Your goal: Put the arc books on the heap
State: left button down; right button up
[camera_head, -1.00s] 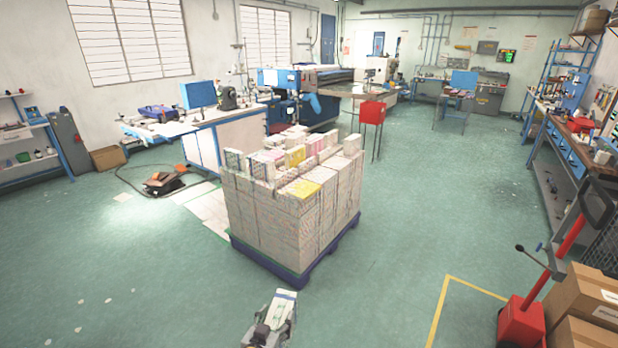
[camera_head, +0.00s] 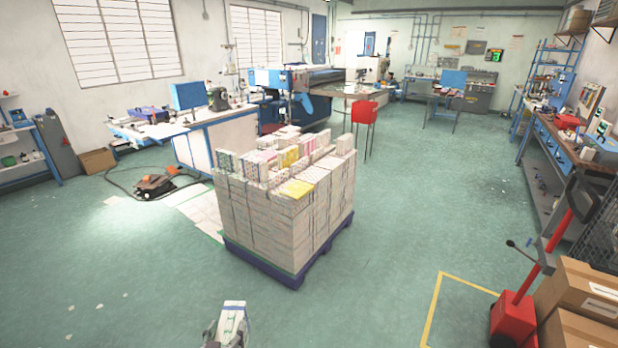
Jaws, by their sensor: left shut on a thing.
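The heap (camera_head: 262,227) is a tall block of stacked, pale printed books in the middle of the floor. Its top is uneven, with several books standing up and some with yellow or pink covers. It rests on a dark blue pallet (camera_head: 266,268). My left gripper (camera_head: 229,318) is at the bottom edge, in front of the heap and apart from it. It is shut on a whitish bundle of books (camera_head: 234,306), partly cut off by the picture edge. My right gripper is not in view.
A red pallet truck (camera_head: 514,318) and cardboard boxes (camera_head: 578,292) stand at the lower right. A sewing machine table (camera_head: 225,128) is behind the heap. A foot pedal (camera_head: 155,186) with a cable lies left of it.

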aim_at(310, 175)
jog(key=i+l, duration=0.1)
jog(key=i, duration=0.6)
jog(key=i+l, duration=0.1)
jog(key=i, duration=1.3)
